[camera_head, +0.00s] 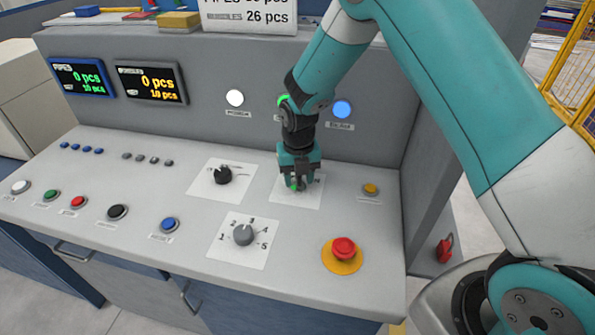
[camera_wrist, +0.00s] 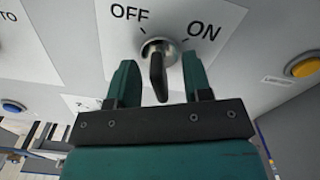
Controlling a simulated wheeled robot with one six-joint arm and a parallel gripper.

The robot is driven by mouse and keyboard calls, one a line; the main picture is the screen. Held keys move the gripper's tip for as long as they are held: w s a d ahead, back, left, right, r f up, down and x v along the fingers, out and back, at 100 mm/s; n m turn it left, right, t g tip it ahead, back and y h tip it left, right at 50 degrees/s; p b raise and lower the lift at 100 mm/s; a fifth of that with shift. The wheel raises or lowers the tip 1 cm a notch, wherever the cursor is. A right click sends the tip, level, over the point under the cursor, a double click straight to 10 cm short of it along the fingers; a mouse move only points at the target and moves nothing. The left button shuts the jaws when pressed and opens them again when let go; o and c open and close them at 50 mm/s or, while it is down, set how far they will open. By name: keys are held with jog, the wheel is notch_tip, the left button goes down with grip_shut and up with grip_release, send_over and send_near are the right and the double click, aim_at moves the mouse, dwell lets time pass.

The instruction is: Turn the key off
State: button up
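A black key (camera_wrist: 158,78) sits in a round metal lock (camera_wrist: 159,48) on a white plate marked OFF at upper left and ON at upper right in the wrist view. I cannot tell which mark the key is set to. My gripper (camera_wrist: 160,82) is open, with one green finger on each side of the key and a visible gap on both sides. In the head view my gripper (camera_head: 298,184) points down at the white key plate (camera_head: 311,201) on the console and mostly hides the key.
A black selector knob (camera_head: 222,175) is left of the key plate, and a grey numbered dial (camera_head: 243,235) is below-left. A red mushroom button (camera_head: 343,248) and a yellow button (camera_head: 370,188) are to the right. The upright panel (camera_head: 200,105) rises behind.

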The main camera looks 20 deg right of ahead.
jog(key=shift+r, duration=0.1)
dwell(0.4)
notch_tip(320, 180, up, 4)
jog(key=p, duration=0.3)
jog(key=shift+f, duration=0.2)
dwell(0.5)
jog(key=shift+f+b, duration=1.25)
jog(key=shift+f, duration=0.7)
